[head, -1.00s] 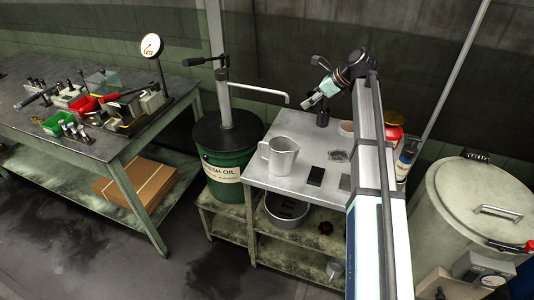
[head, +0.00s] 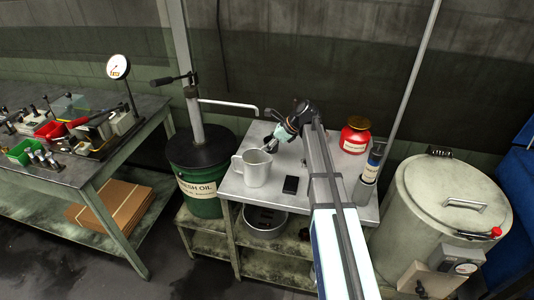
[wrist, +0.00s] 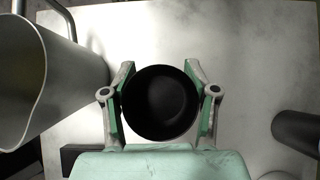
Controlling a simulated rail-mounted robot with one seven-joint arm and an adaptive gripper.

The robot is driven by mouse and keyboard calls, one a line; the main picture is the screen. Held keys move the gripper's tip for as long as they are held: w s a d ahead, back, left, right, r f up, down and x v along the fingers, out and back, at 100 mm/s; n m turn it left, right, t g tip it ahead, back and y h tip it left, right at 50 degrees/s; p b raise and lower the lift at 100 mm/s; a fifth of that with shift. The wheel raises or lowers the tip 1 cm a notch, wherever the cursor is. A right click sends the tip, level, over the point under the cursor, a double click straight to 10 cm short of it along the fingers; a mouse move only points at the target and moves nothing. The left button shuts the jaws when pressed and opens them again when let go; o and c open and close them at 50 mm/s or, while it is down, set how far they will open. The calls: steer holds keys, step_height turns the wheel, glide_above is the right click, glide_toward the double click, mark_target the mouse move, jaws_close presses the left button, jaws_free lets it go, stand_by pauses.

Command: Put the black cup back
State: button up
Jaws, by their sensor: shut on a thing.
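The black cup (wrist: 160,103) is between the two green-padded fingers of my gripper (wrist: 160,92) in the wrist view. Its round opening faces the camera, and the fingers press on it from both sides. In the head view my gripper (head: 279,139) is over the back of the grey metal table (head: 234,188), just behind and right of the metal pitcher (head: 257,171). The cup is small and mostly hidden there. I cannot tell whether its base touches the tabletop.
The pitcher stands close left of the cup in the wrist view (wrist: 40,85). A flat black block (head: 291,184) lies in front. The black-lidded oil drum (head: 200,160) is left of the table.

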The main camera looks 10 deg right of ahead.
steer(key=shift+f, duration=2.5)
steer(key=shift+f+p, duration=0.15)
steer(key=shift+p, duration=0.15)
steer(key=o, duration=1.3)
